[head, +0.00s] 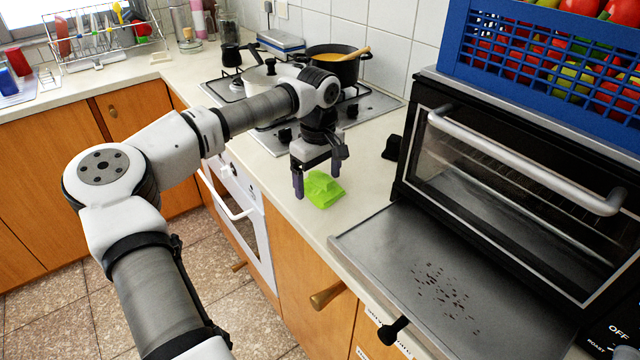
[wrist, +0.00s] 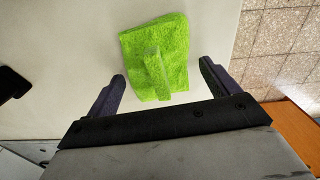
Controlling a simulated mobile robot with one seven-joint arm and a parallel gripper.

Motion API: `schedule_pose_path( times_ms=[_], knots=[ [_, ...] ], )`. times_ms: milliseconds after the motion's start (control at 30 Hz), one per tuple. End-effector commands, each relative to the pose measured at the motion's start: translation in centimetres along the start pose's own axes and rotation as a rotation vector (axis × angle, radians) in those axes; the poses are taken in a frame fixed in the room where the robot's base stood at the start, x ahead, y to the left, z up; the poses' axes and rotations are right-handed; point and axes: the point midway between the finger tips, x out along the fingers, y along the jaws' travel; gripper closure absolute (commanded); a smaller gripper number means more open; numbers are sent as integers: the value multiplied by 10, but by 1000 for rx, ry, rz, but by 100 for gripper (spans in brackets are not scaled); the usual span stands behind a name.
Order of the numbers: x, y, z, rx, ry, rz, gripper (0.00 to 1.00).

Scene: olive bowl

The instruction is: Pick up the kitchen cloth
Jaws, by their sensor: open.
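The kitchen cloth (head: 325,190) is bright green and lies crumpled on the pale countertop, between the stove and the toaster oven. In the wrist view the cloth (wrist: 157,58) shows a raised fold along its middle. My gripper (head: 319,176) is open and empty, pointing down above the counter by the cloth. In the wrist view the cloth lies ahead of and partly between the two fingers of my gripper (wrist: 163,84). I cannot tell the exact height of the fingertips over the counter.
A blue crate (head: 545,55) of vegetables sits on top. The stove (head: 375,105) behind holds a pot of soup (head: 336,68). The counter's front edge is close to the cloth.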

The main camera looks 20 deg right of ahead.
Motion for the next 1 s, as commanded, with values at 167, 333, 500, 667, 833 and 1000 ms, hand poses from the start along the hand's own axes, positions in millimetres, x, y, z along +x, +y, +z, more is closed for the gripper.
schedule_pose_path(
  times_ms=[167,333,500,667,833,1000],
  knots=[
    [0,0,0,0,0,0,14],
    [0,0,0,0,0,0,36],
    [0,0,0,0,0,1,59],
    [0,0,0,0,0,1,62],
    [-2,0,0,0,1,1,62],
    [-15,1,0,-1,3,3,62]
  ],
)
